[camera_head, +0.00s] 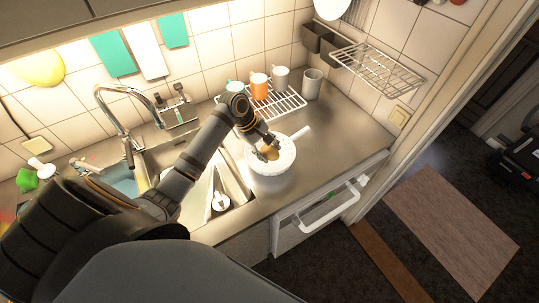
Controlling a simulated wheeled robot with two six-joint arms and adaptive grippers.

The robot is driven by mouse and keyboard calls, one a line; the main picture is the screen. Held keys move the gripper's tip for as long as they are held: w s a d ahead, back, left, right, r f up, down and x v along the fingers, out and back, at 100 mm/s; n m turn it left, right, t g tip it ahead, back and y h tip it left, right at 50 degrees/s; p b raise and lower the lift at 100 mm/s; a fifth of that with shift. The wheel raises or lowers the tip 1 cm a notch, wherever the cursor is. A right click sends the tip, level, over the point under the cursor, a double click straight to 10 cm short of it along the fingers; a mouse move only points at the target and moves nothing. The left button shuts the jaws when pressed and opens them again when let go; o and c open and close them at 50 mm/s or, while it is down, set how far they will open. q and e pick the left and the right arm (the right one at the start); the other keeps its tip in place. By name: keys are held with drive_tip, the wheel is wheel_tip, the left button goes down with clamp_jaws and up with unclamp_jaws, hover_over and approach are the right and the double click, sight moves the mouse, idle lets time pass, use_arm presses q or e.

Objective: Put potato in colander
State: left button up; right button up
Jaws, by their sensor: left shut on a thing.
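The colander (287,177) is a white round vessel with a handle, standing on the steel counter right of the sink. My left gripper (267,149) is over the colander's opening and is shut on the potato (271,154), a small brown lump. The potato is partly hidden by the fingers. I cannot tell whether it touches the colander's inside. My right gripper is not in view.
A sink (236,190) with a tall tap (128,120) lies to the left. Several mugs stand around a wire rack (285,103) behind the colander. The counter right of the colander is clear.

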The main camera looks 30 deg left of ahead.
sight(269, 156)
use_arm(q)
wheel_tip(269, 156, down, 3)
drive_tip(key=shift+w+r+p, duration=0.1)
drive_tip(key=shift+r+p, duration=0.1)
drive_tip(key=shift+p, duration=0.45)
drive_tip(key=shift+w+f, duration=0.1)
drive_tip(key=shift+f, duration=0.4)
drive_tip(key=shift+f, duration=0.1)
drive_tip(key=o, duration=1.2)
drive_tip(key=b+v, duration=0.2)
drive_tip(key=v, duration=1)
